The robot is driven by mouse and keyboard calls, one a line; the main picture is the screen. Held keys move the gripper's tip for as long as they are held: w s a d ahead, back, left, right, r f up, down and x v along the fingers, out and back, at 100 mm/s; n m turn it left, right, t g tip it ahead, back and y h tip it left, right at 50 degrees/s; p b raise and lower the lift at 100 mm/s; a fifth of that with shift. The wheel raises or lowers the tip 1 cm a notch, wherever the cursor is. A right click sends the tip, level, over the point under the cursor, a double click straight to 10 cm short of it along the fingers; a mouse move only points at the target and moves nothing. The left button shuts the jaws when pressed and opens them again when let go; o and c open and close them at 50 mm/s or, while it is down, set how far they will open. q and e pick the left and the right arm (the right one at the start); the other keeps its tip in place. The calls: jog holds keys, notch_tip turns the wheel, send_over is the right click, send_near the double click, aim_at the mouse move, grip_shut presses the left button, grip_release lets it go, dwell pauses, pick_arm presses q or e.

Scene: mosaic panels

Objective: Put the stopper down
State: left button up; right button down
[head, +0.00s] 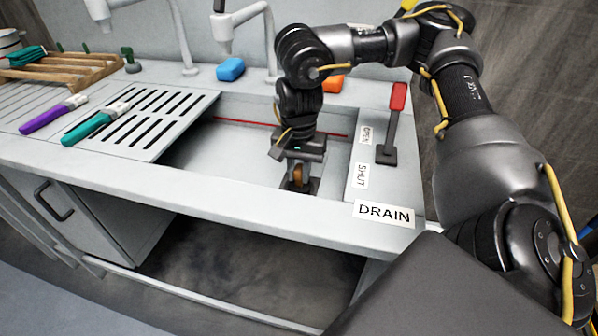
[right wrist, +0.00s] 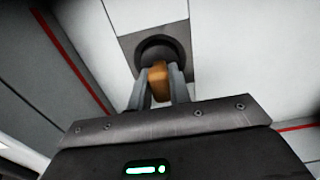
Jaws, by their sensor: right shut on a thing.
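The stopper's orange-brown handle (head: 297,174) is upright between the fingers of my right gripper (head: 298,181), low inside the sink basin. In the right wrist view the handle (right wrist: 158,82) is pinched between the two grey fingertips of the same gripper (right wrist: 158,95). A dark round shape (right wrist: 160,50) lies directly beyond the handle, over a grey square plate (right wrist: 131,43) in the basin floor. I cannot tell whether the stopper touches the plate or hangs just above it. My left gripper is not in view.
A red-handled lever (head: 398,97) stands right of the basin, by OPEN, SHUT and DRAIN (head: 384,213) labels. A blue sponge (head: 230,69) and an orange sponge (head: 333,84) lie behind. A slotted drainboard (head: 150,103) with teal and purple brushes lies left. A red line runs inside the basin.

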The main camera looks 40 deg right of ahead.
jog(key=c, duration=1.3)
grip_release()
jog(key=shift+r, duration=0.3)
notch_tip(320, 180, up, 10)
jog(key=p, duration=0.3)
jog(key=shift+r, duration=0.25)
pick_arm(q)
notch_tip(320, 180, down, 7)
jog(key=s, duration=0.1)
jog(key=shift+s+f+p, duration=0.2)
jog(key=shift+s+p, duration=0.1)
pick_arm(e)
jog(key=shift+r, duration=0.5)
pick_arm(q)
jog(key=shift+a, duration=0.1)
